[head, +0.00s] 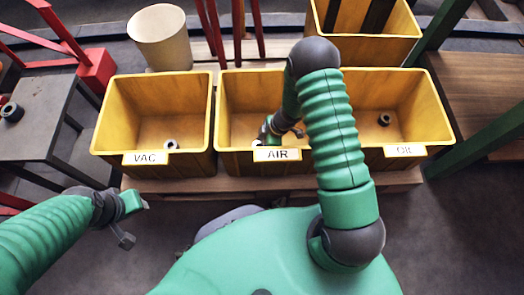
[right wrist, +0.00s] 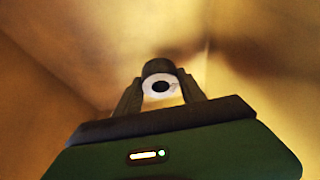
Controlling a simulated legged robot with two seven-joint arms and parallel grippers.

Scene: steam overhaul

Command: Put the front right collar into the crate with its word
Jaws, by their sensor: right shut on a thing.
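My right gripper (right wrist: 160,95) is shut on a collar (right wrist: 175,89), which shows a pale ring face with a dark bore. In the head view my right arm reaches down into the middle yellow crate (head: 230,90), labelled AIR, with the hand (head: 268,131) low inside, partly hidden by the arm. A pale round piece (head: 256,142) shows beside the hand; I cannot tell whether it is the held collar. My left gripper (head: 131,219) looks open and empty, in front of the crate labelled VAC (head: 104,120). The right crate (head: 440,122) has a partly legible label, apparently OIL.
A small collar (head: 171,144) lies in the VAC crate and another (head: 384,119) in the right crate. A dark ring (head: 12,112) sits on the grey table (head: 40,90) at left. A cream bin (head: 160,40) and another yellow crate (head: 385,48) stand behind.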

